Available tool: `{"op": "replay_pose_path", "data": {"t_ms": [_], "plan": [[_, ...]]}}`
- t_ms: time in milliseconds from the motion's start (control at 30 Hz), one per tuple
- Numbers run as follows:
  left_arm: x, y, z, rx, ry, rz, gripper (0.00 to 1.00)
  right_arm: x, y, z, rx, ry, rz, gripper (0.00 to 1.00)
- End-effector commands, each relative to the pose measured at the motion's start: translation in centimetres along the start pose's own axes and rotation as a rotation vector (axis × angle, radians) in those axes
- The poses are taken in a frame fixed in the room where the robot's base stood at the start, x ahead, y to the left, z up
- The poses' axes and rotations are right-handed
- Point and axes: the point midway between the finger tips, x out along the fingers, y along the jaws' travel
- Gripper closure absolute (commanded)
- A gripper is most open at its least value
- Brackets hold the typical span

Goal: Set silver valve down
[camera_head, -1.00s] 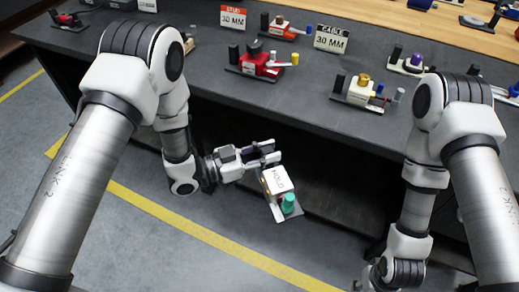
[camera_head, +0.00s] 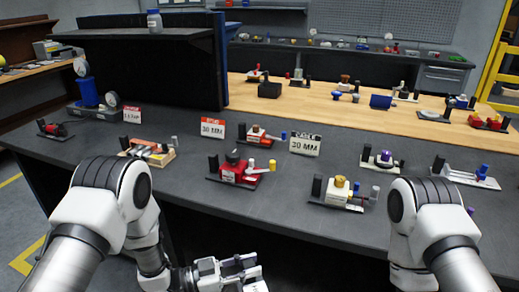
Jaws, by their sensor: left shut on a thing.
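My left gripper (camera_head: 250,270) is at the bottom edge of the head view, below and in front of the dark table's front edge. It is shut on the silver valve (camera_head: 256,287), a pale block of which only a sliver shows at the frame's bottom; the rest is cut off. The dark grey table (camera_head: 290,205) carries several other valves on black base plates. My right arm comes in at the right, but its gripper is out of view.
A red valve (camera_head: 238,172) and a cream valve with a brass knob (camera_head: 340,193) stand near the table's front edge. A dark upright panel (camera_head: 165,70) stands at the back left.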

Motion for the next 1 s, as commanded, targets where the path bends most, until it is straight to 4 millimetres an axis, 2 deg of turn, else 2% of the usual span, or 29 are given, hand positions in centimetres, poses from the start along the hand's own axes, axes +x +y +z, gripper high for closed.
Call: {"op": "replay_pose_path", "data": {"t_ms": [67,167,267,400,500,633,700,833,933,1000], "plan": [[0.2,-1.5,0.4,-0.003,-0.001,-0.137,1.0,0.0,0.0,0.0,0.0,0.0,0.0,0.6],[-0.6,-4.3,1.1,-0.003,-0.002,-0.364,1.0,0.0,0.0,0.0,0.0,0.0,0.0,0.6],[-2.8,-7.2,1.5,-0.001,-0.001,-0.612,1.0,0.0,0.0,0.0,0.0,0.0,0.0,0.6],[-7.6,-10.3,1.6,0.0,0.0,-0.94,1.0,0.0,0.0,0.0,0.0,0.0,0.0,0.6],[-11.0,-11.7,1.2,0.001,0.001,-1.117,1.0,0.0,0.0,0.0,0.0,0.0,0.0,0.6],[-13.4,-12.4,0.8,0.0,0.001,-1.238,1.0,0.0,0.0,0.0,0.0,0.0,0.0,0.6],[-13.6,-12.5,1.2,-0.001,0.002,-1.245,1.0,0.0,0.0,0.0,0.0,0.0,0.0,0.6],[-11.7,-12.2,2.8,-0.002,0.003,-1.147,1.0,0.0,0.0,0.0,0.0,0.0,0.0,0.6],[-10.1,-13.1,2.1,0.002,0.008,-1.049,1.0,-0.1,0.0,0.0,0.0,0.0,0.0,0.6],[-9.1,-14.3,0.3,0.005,0.011,-0.974,1.0,-0.1,0.0,0.0,0.0,0.0,0.0,0.6]]}}
